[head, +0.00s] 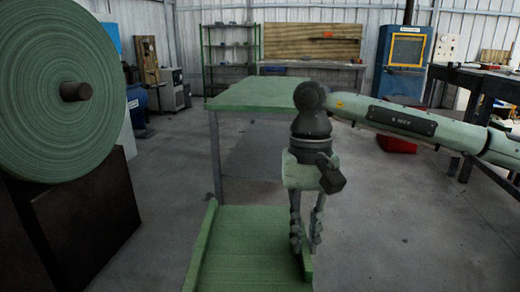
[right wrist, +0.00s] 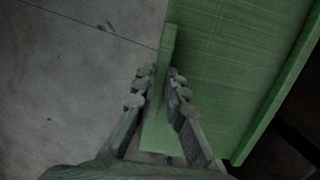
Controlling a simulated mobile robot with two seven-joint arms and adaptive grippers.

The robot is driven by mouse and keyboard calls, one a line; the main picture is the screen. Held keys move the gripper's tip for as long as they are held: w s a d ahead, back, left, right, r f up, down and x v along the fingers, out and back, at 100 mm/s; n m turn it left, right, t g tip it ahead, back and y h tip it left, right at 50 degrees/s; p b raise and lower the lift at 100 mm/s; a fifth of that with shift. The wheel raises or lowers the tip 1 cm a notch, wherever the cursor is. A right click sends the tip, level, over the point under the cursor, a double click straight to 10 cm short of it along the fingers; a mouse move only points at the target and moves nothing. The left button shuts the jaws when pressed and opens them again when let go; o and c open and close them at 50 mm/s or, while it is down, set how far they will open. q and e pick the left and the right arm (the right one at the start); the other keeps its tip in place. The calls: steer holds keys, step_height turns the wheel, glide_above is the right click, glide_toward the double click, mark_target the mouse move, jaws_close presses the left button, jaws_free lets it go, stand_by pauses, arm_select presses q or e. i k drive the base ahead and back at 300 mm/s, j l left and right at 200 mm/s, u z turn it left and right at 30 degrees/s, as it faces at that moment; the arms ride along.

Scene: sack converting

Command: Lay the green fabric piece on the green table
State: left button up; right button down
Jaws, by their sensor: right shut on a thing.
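The green table (head: 255,95) stands in the middle distance with a bare green top and grey legs. A low green, ribbed surface (head: 250,250) with raised long edges lies in front of me; I cannot tell for sure whether it is the fabric piece. My right gripper (head: 306,245) points down at its right edge. In the right wrist view, its fingers (right wrist: 160,90) are on both sides of a narrow green strip (right wrist: 168,45) along that edge and are shut on it. The strip's lower end is partly hidden by the gripper. My left gripper is not in view.
A large green fabric roll (head: 50,85) on a dark stand is at the left. Behind are a green shelf rack (head: 230,50), a workbench (head: 315,65) and a blue cabinet (head: 405,60). A dark table (head: 480,85) is at the right. The concrete floor between is mostly clear.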

mark_target(282, 98)
steer(key=i+u, duration=0.35)
steer(key=i, duration=0.3)
steer(key=i+u, duration=0.35)
steer(key=i, duration=0.25)
steer(key=i+u, duration=0.15)
steer(key=i, duration=1.25)
